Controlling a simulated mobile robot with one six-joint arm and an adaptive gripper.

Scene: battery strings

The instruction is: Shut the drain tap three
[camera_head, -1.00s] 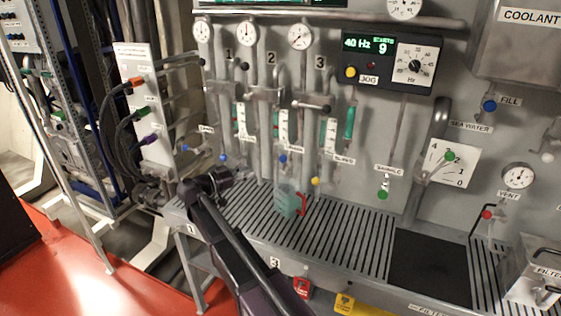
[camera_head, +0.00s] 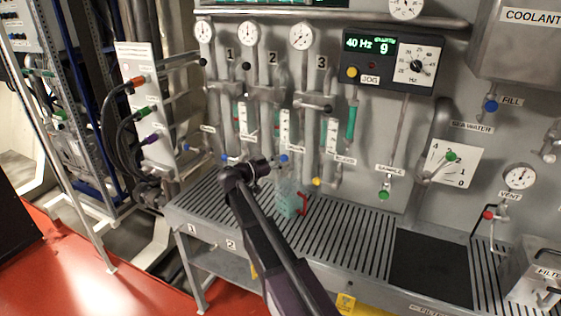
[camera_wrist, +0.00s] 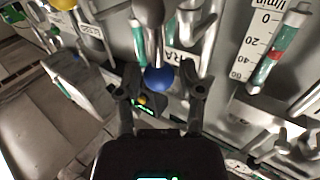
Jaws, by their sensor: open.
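The yellow-knobbed tap (camera_head: 317,182) hangs under the pipe of column three in the head view, near a label that is too small to read. A yellow knob also shows at the top left edge of the wrist view (camera_wrist: 64,4). A blue-knobbed tap (camera_head: 283,158) hangs under column two. My gripper (camera_head: 271,164) is close to this blue knob, to the left of the yellow one. In the wrist view my gripper (camera_wrist: 161,90) is open, and a blue knob (camera_wrist: 157,79) appears between its fingers. I cannot tell whether they touch it.
A clear jug of green liquid (camera_head: 288,197) with a red handle stands on the slatted bench (camera_head: 340,228), just below my gripper. Another blue knob (camera_head: 223,157) is to the left. A green-knobbed sample tap (camera_head: 384,195) is to the right. A dark mat (camera_head: 430,268) lies on the bench.

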